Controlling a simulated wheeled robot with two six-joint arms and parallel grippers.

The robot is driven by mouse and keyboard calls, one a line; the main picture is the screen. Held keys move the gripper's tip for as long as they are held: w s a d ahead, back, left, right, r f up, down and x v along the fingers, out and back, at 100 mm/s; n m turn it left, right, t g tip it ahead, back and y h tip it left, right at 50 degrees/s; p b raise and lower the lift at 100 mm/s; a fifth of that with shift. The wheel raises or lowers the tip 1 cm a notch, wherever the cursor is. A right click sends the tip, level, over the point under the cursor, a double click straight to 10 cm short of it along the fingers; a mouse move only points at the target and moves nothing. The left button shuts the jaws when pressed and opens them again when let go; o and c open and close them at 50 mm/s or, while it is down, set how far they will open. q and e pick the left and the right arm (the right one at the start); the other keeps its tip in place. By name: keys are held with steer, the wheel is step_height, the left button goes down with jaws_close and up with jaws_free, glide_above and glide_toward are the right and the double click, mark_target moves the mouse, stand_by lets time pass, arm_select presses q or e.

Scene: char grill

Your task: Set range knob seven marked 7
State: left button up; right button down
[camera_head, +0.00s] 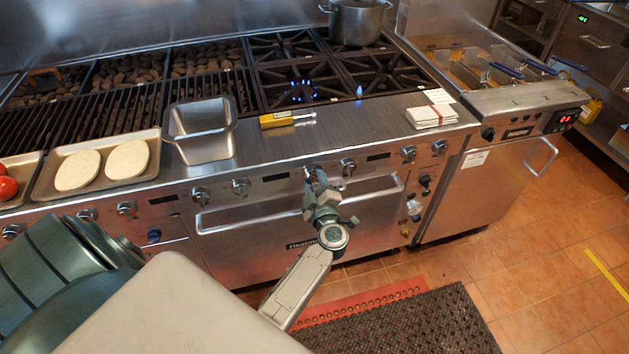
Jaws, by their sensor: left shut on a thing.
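A row of round metal knobs runs along the front panel of the range (275,205). My left gripper (314,178) is up against this panel and shut on a range knob (309,171), which it mostly hides. Another knob (348,166) stands free just to the right, and one more (240,187) to the left. The numbers on the panel are too small to read, so I cannot tell which knob is marked 7. The held knob's setting is hidden. My right gripper is not in view.
An oven door handle (375,190) runs below the knobs, behind my left arm. A steel pan (200,130), yellow tool (287,119) and folded towels (432,116) sit on the ledge above. Blue flames (300,92) show at the burners. A fryer (510,100) stands right.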

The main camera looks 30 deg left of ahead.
arm_select(q)
steer(key=o, duration=1)
steer(key=p+v, duration=0.1)
steer(key=v, duration=1)
steer(key=shift+f, duration=0.15)
steer(key=s+d+f+m+t+h, duration=0.1)
steer(key=d+f+m+t+h, duration=0.25)
steer(key=f+m+h, duration=0.85)
steer(key=s+d+f+m+g, duration=0.15)
steer(key=s+f, duration=0.35)
steer(key=f, duration=0.5)
steer(key=s+d+f+m+g, duration=0.1)
steer(key=s+f+m+g, duration=0.3)
steer(key=f, duration=0.6)
steer(key=s+a+f+m+g, duration=0.1)
steer(key=s+a+f+g, duration=0.2)
steer(key=s, duration=0.8)
steer(key=s+a+f+m+g, duration=0.1)
steer(key=s+a+f+g, duration=0.2)
steer(key=s+f, duration=0.5)
steer(key=s+a+f+m+g, duration=0.1)
steer(key=s+a+f+g, duration=0.2)
steer(key=s, duration=1.1)
step_height(320, 180, down, 3)
steer(key=shift+f+m+h, duration=0.25)
steer(key=shift+h, duration=0.15)
